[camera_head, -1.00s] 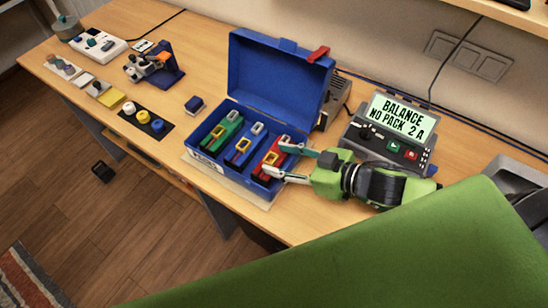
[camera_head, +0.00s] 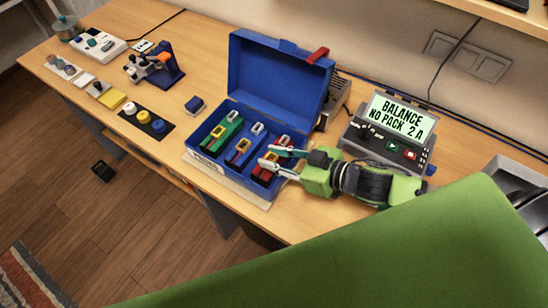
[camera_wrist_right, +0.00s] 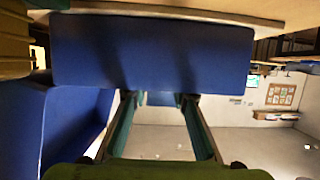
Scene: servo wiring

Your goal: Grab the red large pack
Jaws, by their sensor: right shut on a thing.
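The red large pack (camera_head: 263,174) with a yellow part sits in the right compartment of the open blue case (camera_head: 228,178). My right gripper (camera_head: 268,157) reaches in from the right, with its two fingers shut on the red pack; the fingers cover part of it. In the right wrist view the fingers (camera_wrist_right: 160,108) show in front of blue case surfaces, and the pack itself cannot be made out there. My left gripper is not in view.
A green pack (camera_head: 222,132) and a blue pack (camera_head: 243,148) lie in the other compartments. The case's raised lid (camera_head: 275,78) stands behind. A small blue block (camera_head: 195,105) lies left of the case.

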